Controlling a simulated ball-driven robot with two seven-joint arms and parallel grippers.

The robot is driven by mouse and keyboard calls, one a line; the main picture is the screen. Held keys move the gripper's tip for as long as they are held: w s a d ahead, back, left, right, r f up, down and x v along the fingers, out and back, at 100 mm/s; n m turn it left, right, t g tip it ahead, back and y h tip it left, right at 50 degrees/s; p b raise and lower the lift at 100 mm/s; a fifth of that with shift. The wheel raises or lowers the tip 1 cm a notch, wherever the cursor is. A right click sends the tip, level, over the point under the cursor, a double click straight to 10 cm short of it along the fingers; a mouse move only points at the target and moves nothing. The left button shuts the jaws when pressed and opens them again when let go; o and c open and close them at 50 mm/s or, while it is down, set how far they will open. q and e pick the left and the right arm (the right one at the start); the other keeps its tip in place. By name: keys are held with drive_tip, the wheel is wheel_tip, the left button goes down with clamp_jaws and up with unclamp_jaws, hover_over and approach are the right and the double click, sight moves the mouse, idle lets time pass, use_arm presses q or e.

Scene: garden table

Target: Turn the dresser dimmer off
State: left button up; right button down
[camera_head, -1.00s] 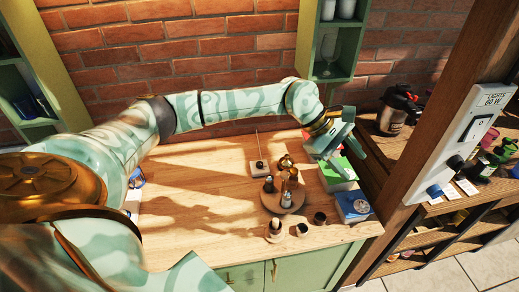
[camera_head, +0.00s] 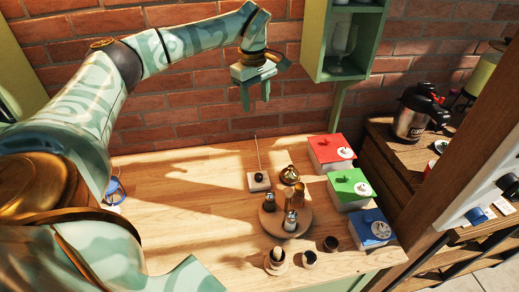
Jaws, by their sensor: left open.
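A small pale box (camera_head: 259,182) with a dark round knob and a thin upright rod stands on the dresser top (camera_head: 190,225). It may be the dimmer, but no label on it can be read. Red (camera_head: 325,148), green (camera_head: 342,184) and blue (camera_head: 361,223) boxes, each with a white round plate on top, stand in a row at the right. My left gripper (camera_head: 256,92) is open and empty. Its fingers point down in front of the brick wall, above and behind the pale box, touching nothing. My right gripper is not in view.
A round wooden tray (camera_head: 269,225) with several bottles stands in the middle, with small cups in front. A wooden post with a white panel (camera_head: 493,199) bearing dark and blue knobs is at the right. A green shelf (camera_head: 326,66) hangs behind. The dresser's left half is mostly clear.

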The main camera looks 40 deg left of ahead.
use_arm(q)
wheel_tip(320, 180, down, 8)
drive_tip(key=w+b, duration=0.1)
drive_tip(key=b, duration=1.2)
hover_over(258, 175)
wheel_tip(258, 175, down, 10)
drive_tip(key=shift+g, duration=0.3)
wheel_tip(258, 175, down, 15)
drive_tip(key=b, duration=0.4)
drive_tip(key=shift+d+b, duration=0.1)
drive_tip(key=shift+b, duration=0.2)
drive_tip(key=shift+r, duration=0.1)
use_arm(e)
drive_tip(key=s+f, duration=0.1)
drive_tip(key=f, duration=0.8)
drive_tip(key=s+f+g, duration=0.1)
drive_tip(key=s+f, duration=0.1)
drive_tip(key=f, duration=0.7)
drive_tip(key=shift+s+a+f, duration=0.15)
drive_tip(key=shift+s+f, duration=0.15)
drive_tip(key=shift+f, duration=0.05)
use_arm(q)
drive_tip(key=c, duration=1)
